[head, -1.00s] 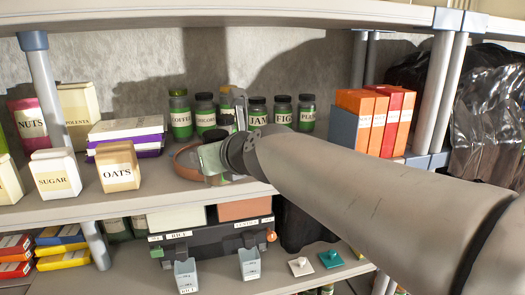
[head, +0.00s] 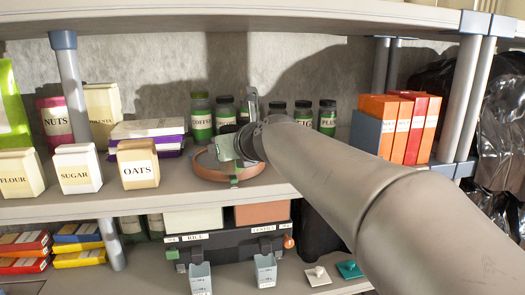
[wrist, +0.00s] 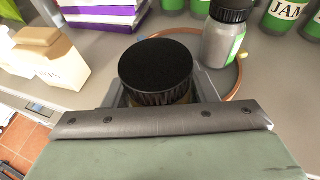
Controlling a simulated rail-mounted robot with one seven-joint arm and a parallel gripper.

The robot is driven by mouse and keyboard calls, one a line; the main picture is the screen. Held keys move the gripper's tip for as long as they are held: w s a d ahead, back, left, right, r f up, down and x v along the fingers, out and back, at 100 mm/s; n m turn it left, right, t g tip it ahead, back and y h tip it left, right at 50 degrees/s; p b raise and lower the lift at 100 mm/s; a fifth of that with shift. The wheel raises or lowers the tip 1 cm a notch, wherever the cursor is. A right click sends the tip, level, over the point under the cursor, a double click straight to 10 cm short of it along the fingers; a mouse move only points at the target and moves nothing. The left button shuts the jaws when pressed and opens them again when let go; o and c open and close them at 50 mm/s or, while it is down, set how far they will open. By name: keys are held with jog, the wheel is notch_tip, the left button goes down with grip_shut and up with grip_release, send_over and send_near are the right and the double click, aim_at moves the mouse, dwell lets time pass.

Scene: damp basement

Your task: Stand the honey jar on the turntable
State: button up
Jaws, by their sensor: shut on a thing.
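My gripper (head: 228,146) is shut on a jar with a black ribbed lid (wrist: 156,70), which I take as the honey jar. Its label is hidden behind the gripper, and only the lid and a little of the body show in the wrist view. The turntable (head: 208,173) is a round disc with a brown rim on the middle shelf; its rim also shows in the wrist view (wrist: 238,84). My gripper and the held jar are over the turntable. I cannot tell whether the jar's base touches it.
Another black-lidded jar (wrist: 222,38) stands just behind and right of the held one, by the turntable's far rim. Several green-labelled jars (head: 200,118) line the back. The oats box (head: 138,165) and stacked books (head: 148,130) are left, orange books (head: 375,125) right.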

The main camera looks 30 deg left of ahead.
jog(key=shift+w+a+f, duration=0.15)
jog(key=shift+w+a, duration=0.3)
jog(key=shift+w, duration=0.1)
jog(key=shift+w+a, duration=0.25)
jog(key=shift+w+a+f+p, duration=0.2)
jog(key=shift+w+a+p, duration=0.3)
jog(key=shift+w+a, duration=0.3)
jog(key=shift+w+a+f+p, duration=0.15)
jog(key=shift+w+a+p, duration=0.45)
jog(key=shift+w, duration=0.25)
jog(key=shift+f, duration=0.35)
